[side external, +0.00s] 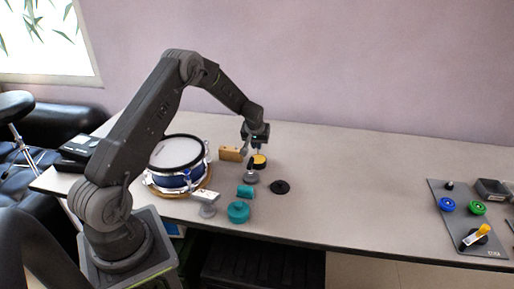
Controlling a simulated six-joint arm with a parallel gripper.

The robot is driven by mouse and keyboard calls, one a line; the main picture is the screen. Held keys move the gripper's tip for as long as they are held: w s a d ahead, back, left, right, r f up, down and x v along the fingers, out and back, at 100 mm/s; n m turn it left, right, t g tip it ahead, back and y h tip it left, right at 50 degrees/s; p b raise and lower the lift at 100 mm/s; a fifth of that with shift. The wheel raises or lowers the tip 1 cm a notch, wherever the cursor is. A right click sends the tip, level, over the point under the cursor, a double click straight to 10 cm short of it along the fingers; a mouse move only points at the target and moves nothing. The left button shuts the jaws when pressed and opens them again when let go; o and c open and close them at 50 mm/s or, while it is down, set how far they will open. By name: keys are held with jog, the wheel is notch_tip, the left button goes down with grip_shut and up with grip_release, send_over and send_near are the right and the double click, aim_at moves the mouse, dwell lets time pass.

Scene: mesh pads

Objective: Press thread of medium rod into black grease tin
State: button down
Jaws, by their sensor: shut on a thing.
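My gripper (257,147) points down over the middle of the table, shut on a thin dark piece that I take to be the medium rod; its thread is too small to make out. Directly below is a small round black tin with a yellow top or filling (260,160), which I take to be the grease tin. The rod's lower end is at or just above the tin; I cannot tell whether they touch. A flat black disc (280,187), perhaps a lid, lies nearer the front edge.
A blue drum (178,165) stands left of the gripper, with a wooden block (231,154) between them. Teal pieces (238,212) and a small grey part (251,177) lie in front. A dark mat (456,226) with coloured parts is far right. The table between is clear.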

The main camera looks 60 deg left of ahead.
jog(key=shift+r, duration=2.4)
